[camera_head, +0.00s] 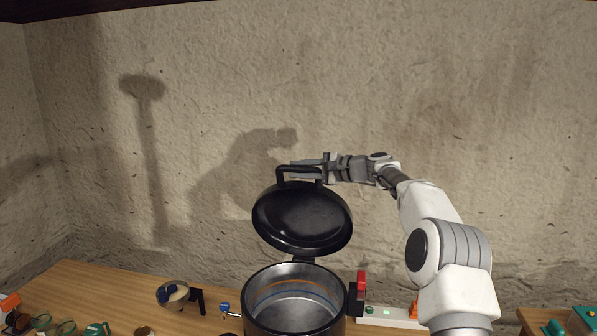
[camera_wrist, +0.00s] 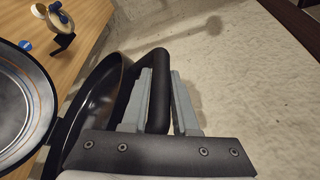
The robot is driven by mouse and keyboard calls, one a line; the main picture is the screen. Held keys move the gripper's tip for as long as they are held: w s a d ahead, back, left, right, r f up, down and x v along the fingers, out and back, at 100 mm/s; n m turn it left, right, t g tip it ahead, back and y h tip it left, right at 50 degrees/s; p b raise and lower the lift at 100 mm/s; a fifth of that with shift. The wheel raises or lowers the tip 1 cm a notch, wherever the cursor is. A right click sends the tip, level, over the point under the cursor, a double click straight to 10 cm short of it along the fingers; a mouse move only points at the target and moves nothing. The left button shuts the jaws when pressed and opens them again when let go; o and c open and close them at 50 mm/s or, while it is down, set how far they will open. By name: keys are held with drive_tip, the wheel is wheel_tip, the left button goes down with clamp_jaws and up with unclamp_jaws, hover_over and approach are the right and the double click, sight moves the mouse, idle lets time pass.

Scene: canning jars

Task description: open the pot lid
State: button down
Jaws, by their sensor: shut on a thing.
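The black pot lid (camera_head: 302,218) stands tilted up and open above the back rim of the metal pot (camera_head: 295,316), joined to it at the back by a hinge. Its dark underside faces the head camera. The pot's bright inside is exposed and looks empty. My gripper (camera_head: 306,170) is shut on the lid's black handle (camera_head: 280,177) at the top. In the wrist view the grey fingers lie on both sides of the handle (camera_wrist: 160,62). The lid (camera_wrist: 99,98) and the pot's open mouth (camera_wrist: 16,105) show to its left.
The wooden table (camera_head: 120,287) holds a small bowl-like item (camera_head: 171,297) with a black handle left of the pot. Several small green and orange items lie at the far left. A white strip (camera_head: 390,316) lies right of the pot. The rough wall stands close behind my gripper.

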idle(0.3)
drive_tip(key=c, duration=0.7)
unclamp_jaws()
drive_tip(key=b+v, duration=0.2)
drive_tip(key=v, duration=0.6)
drive_tip(key=b+v, duration=0.3)
drive_tip(key=v, duration=0.6)
drive_tip(key=shift+s+d+r, duration=0.1)
drive_tip(key=shift+d+r, duration=0.05)
drive_tip(key=shift+r, duration=0.1)
